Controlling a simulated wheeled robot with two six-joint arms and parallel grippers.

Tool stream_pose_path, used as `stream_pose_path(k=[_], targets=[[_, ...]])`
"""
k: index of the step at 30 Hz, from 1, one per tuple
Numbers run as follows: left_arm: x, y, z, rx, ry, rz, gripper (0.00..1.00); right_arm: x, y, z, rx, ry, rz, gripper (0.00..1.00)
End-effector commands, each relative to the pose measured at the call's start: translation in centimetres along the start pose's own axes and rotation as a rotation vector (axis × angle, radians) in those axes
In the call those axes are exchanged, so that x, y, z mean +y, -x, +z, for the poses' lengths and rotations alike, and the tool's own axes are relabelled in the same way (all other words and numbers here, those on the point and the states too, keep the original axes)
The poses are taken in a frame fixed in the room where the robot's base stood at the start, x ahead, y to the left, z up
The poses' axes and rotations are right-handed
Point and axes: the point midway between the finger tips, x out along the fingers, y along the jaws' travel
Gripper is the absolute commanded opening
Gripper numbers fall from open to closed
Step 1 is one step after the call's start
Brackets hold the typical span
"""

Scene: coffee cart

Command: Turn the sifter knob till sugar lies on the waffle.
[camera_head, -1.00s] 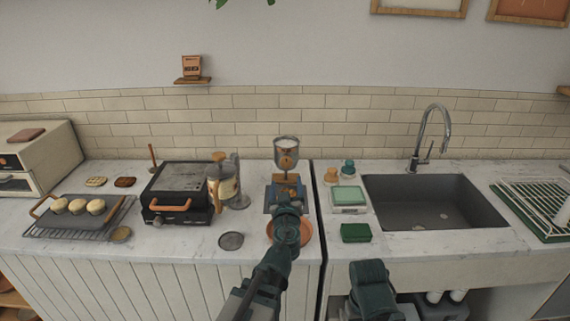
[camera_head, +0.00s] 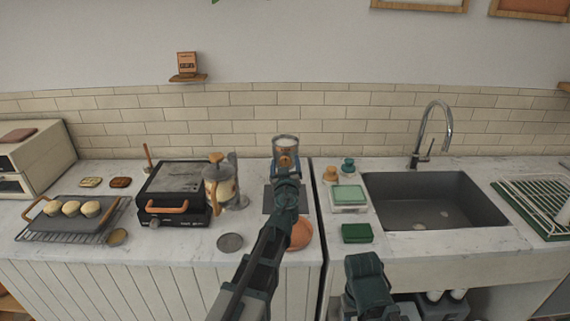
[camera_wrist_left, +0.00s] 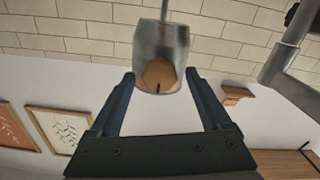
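The sifter (camera_head: 286,142) is a grey metal cup with an open top, held above the counter. Its round wooden knob (camera_wrist_left: 157,74), with a dark mark low on its face, points at my left wrist camera. My left gripper (camera_head: 287,163) is level with the knob, and the wrist view (camera_wrist_left: 160,78) shows its fingers on either side, apart, with a gap to the knob. My left arm hides what lies under the sifter, and I cannot make out the waffle. A terracotta plate (camera_head: 302,234) lies partly behind my arm. My right gripper is not visible; only part of that arm shows.
A green sponge (camera_head: 357,233), a small scale (camera_head: 349,197) and the sink (camera_head: 430,205) are to the right. A grey disc (camera_head: 230,242) lies at the front.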

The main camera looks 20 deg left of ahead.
Motion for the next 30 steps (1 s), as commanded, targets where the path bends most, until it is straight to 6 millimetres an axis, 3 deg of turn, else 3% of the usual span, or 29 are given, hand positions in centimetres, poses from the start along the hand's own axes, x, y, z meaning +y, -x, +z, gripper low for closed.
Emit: stream_pose_path(k=[2,13,22,30], targets=[[-0.01,0.01,0.00,0.000,0.000,0.000,0.69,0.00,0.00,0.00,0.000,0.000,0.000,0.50],[0.00,0.02,0.00,0.000,0.000,0.000,0.02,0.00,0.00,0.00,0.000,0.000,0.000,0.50],[0.01,0.03,0.00,0.000,-0.033,-0.001,0.00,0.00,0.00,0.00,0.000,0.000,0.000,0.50],[0.07,0.03,0.00,0.001,-0.203,-0.001,0.00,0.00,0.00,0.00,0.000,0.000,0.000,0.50]])
